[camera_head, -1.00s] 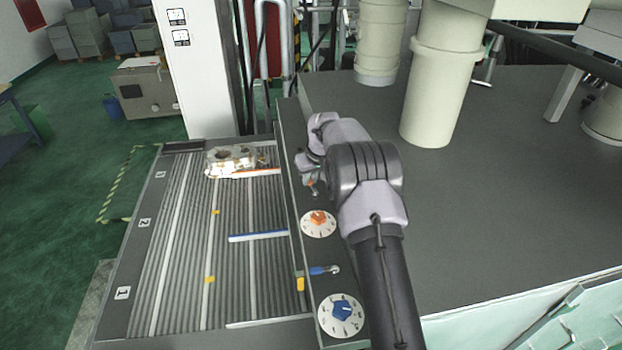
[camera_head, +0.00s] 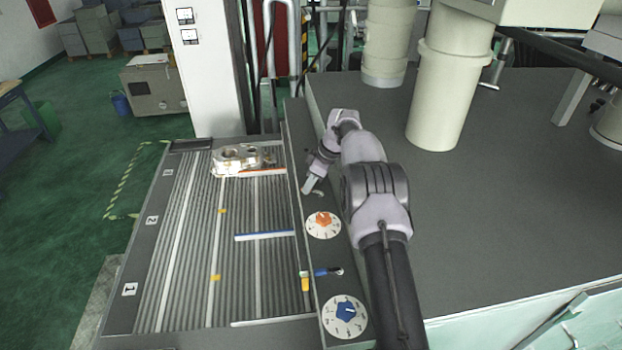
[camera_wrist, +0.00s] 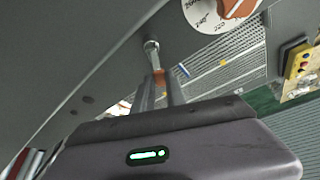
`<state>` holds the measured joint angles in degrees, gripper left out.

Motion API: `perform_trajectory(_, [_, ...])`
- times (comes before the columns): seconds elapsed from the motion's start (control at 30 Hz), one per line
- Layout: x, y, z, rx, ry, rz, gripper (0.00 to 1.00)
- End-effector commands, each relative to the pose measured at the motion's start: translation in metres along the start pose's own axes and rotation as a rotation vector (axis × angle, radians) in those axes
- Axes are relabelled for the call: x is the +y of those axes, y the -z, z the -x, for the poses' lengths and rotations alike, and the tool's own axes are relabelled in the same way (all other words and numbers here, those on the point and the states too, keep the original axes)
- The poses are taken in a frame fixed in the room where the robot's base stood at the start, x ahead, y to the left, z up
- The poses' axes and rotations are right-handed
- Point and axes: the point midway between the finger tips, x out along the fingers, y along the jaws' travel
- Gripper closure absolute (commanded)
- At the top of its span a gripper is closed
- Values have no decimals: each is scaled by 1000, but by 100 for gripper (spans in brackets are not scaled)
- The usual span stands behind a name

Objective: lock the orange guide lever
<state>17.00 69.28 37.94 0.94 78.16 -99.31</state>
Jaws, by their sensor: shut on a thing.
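The orange guide lever (camera_wrist: 158,76) shows in the wrist view as a metal pivot end with a short orange part running between my fingers. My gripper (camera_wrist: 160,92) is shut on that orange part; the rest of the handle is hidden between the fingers. In the head view my gripper (camera_head: 308,187) is low over the dark side strip, tilted down to the left. The lever's metal end (camera_head: 318,193) shows just right of the fingertips there. The orange guide rail (camera_head: 262,172) lies across the ribbed bed, beside the aluminium casting (camera_head: 230,166).
The dial with the orange knob (camera_head: 322,226) is just in front of my gripper. Nearer lie the blue lever (camera_head: 325,272), the blue dial (camera_head: 345,316) and the blue rail (camera_head: 265,235). A wide grey surface (camera_head: 510,200) with pale columns is to the right.

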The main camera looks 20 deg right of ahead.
Motion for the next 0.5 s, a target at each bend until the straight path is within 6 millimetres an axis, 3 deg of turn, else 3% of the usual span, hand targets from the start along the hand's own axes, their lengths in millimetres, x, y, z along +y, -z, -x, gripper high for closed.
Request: perform_trajectory(0.5, [-12, -1, 2, 0, 112, 278, 100])
